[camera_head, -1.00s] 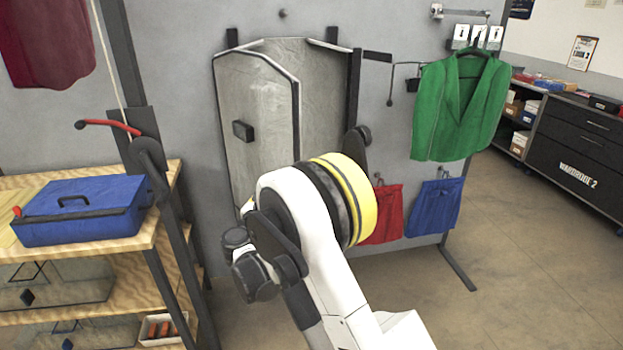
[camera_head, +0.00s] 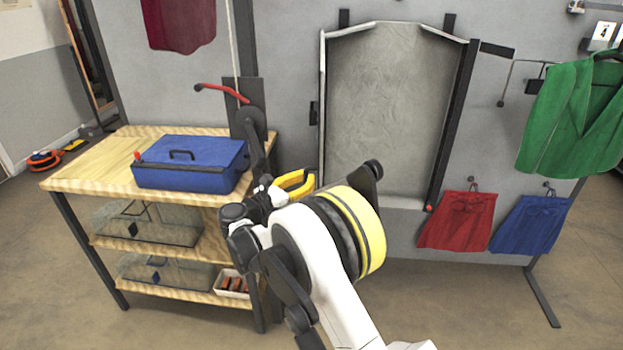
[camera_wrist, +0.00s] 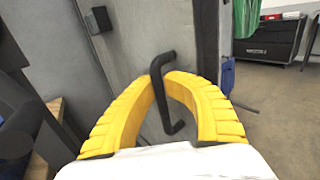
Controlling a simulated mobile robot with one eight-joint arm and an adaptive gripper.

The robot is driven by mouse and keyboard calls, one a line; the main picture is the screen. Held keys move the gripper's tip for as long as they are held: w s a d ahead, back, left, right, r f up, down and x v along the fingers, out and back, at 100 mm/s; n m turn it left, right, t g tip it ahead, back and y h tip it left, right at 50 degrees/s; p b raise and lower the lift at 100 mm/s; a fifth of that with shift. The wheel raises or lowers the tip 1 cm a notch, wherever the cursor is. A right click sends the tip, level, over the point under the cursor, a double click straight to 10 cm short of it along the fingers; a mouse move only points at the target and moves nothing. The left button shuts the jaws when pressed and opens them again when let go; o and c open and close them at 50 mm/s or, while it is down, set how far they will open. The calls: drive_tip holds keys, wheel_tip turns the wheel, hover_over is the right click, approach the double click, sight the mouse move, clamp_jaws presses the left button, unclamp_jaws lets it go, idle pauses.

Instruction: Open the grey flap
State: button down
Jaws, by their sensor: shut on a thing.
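The grey flap (camera_head: 323,110) stands swung out at the left side of its frame, almost edge-on in the head view. A black block (camera_head: 313,112) sticks out from its left face. The pale grey recess (camera_head: 385,110) behind it lies uncovered. In the wrist view the flap (camera_wrist: 140,35) is a grey panel with the same block (camera_wrist: 98,20). My gripper (camera_wrist: 163,82) has its yellow fingers shut on a black bar handle (camera_wrist: 160,90). In the head view my gripper (camera_head: 297,182) is low by the flap, whose lower end is partly hidden.
A wooden shelf bench (camera_head: 90,178) with a blue toolbox (camera_head: 190,165) stands close left of my gripper. A red-handled lever (camera_head: 222,91) rises behind it. Red shorts (camera_head: 458,222), blue shorts (camera_head: 530,224) and a green jacket (camera_head: 572,115) hang at right.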

drive_tip(key=c, duration=1.5)
unclamp_jaws()
drive_tip(key=shift+o, duration=0.2)
drive_tip(key=v, duration=1.2)
